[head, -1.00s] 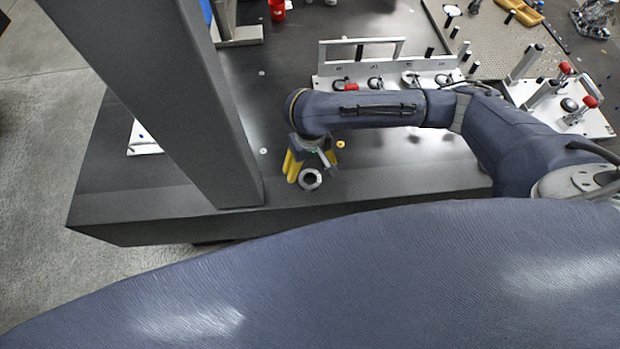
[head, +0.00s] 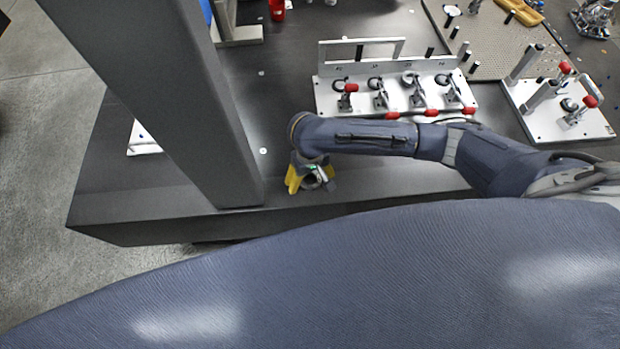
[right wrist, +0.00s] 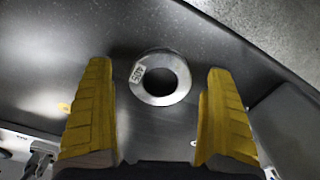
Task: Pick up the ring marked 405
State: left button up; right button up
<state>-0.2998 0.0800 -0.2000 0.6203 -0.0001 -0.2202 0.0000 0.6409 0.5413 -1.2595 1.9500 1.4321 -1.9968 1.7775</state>
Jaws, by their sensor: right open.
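A metal ring (right wrist: 184,76) lies flat on the dark table in the right wrist view, with its hole facing up. My left gripper is not in view.
A grey upright column (head: 165,90) stands left of my right gripper. Behind my forearm is a white fixture plate (head: 325,100) with several red-tipped clamps. Another clamp plate (head: 545,125) stands at right. The table's front edge (head: 150,215) is close to the gripper.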

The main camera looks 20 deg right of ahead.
jog(key=shift+f, duration=0.1)
jog(key=c, duration=1.7)
jog(key=shift+c, duration=0.2)
